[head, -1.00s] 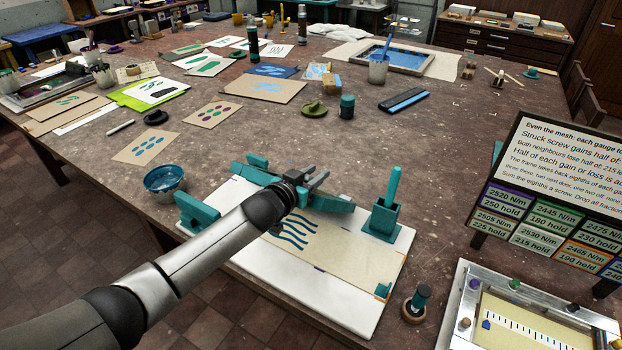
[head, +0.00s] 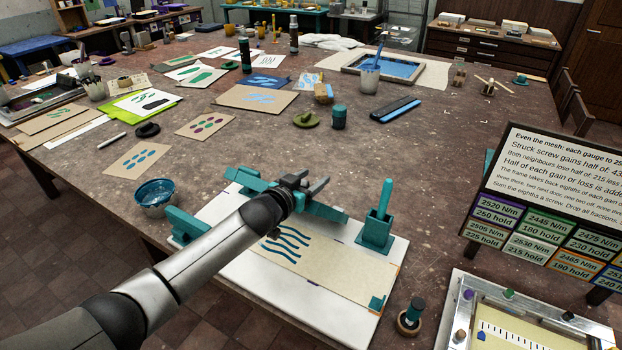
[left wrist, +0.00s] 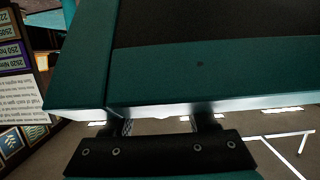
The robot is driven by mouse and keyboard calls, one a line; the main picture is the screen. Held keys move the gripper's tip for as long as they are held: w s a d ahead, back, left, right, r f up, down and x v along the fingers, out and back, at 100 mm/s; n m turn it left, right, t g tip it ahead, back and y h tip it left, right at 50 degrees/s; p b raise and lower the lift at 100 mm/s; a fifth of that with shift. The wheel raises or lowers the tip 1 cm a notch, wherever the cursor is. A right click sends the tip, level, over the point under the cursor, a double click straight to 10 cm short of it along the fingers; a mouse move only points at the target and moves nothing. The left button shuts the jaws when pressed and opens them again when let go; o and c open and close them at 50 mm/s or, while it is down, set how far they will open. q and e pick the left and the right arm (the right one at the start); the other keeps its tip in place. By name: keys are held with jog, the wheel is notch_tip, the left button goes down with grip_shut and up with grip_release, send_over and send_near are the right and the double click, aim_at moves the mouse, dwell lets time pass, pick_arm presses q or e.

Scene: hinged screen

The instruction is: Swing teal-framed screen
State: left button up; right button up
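The teal-framed screen (left wrist: 215,103) fills the top of the left wrist view, its dark mesh above a broad teal frame bar. In the head view a teal bar (head: 327,211) crosses the back of the white board; I cannot tell how much of it is frame or hinge. My left gripper (head: 313,186) is at this bar, and my forearm hides part of it. Its two fingers stand apart in the left wrist view (left wrist: 165,122), side by side along the frame's edge and partly behind it. The bar does not run between them. My right gripper is not in view.
The white board (head: 337,322) carries a tan sheet with blue wavy lines. A teal holder with an upright handle (head: 376,230) stands at its right corner. A blue bowl (head: 154,195) is at left; a sign (head: 560,180) and a gauge tray (head: 470,290) are at right.

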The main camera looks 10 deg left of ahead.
pick_arm(q)
jog(key=shift+s+a, duration=0.1)
jog(key=shift+s, duration=0.1)
jog(key=v, duration=1.5)
dwell(0.5)
